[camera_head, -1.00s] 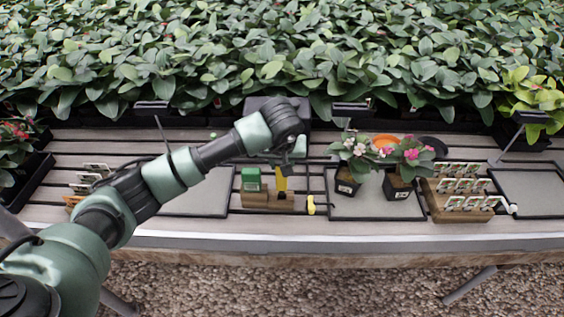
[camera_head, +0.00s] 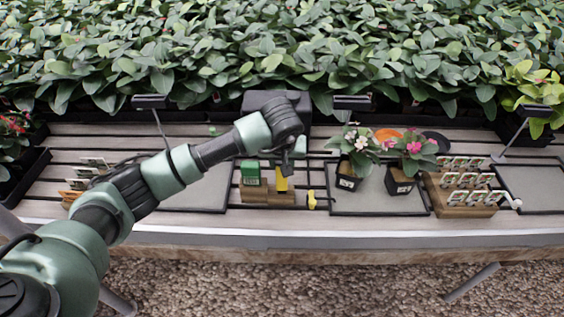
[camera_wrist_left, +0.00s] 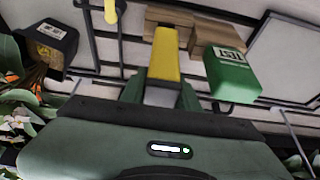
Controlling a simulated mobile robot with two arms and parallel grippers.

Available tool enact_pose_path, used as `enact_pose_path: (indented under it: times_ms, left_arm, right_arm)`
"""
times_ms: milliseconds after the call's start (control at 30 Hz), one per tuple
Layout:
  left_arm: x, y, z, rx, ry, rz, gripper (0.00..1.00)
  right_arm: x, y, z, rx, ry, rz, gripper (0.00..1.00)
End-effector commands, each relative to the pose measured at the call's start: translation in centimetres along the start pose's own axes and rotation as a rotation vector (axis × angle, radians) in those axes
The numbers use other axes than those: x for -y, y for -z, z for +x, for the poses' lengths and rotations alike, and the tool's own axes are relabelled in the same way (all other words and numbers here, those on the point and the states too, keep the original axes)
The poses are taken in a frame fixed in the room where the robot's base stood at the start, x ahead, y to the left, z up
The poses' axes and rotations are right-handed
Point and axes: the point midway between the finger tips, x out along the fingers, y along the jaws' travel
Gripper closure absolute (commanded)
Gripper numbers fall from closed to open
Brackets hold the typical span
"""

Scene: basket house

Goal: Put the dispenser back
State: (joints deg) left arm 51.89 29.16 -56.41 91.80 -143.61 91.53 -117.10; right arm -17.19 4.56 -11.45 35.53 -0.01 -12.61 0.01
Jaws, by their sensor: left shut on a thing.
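The dispenser appears to be the yellow piece (camera_head: 281,182) that my left gripper (camera_head: 287,163) is shut on. In the left wrist view the yellow dispenser (camera_wrist_left: 164,58) stands out between my green fingers (camera_wrist_left: 160,92), its far end over the wooden holder (camera_wrist_left: 200,32). In the head view the dispenser is at the right part of the holder (camera_head: 262,196). I cannot tell whether it rests in a slot. A green labelled box (camera_head: 250,173) sits in the holder's left part, and it also shows in the left wrist view (camera_wrist_left: 232,76). My right gripper is not in view.
A small yellow-handled tool (camera_head: 311,201) lies just right of the holder. Two potted flowers (camera_head: 347,172) (camera_head: 401,180) stand on a grey tray to the right. A wooden rack of labels (camera_head: 460,200) is farther right. Dense plants fill the back.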

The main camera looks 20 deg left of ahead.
Motion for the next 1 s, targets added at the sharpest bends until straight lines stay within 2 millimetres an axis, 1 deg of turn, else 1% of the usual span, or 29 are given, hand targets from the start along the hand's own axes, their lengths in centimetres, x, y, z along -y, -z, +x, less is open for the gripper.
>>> enact_pose_path:
  times_ms: [167,533,1000]
  left_arm:
    - [0.0,-0.1,0.2,-0.001,0.000,0.000,0.98]
    - [0.0,-0.8,2.1,-0.001,0.000,0.000,0.98]
    - [0.0,-0.8,2.1,-0.001,0.000,0.000,0.98]
  right_arm:
    - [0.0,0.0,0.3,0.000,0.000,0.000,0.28]
    - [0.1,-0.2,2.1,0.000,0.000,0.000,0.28]
    - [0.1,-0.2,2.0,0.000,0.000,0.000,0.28]
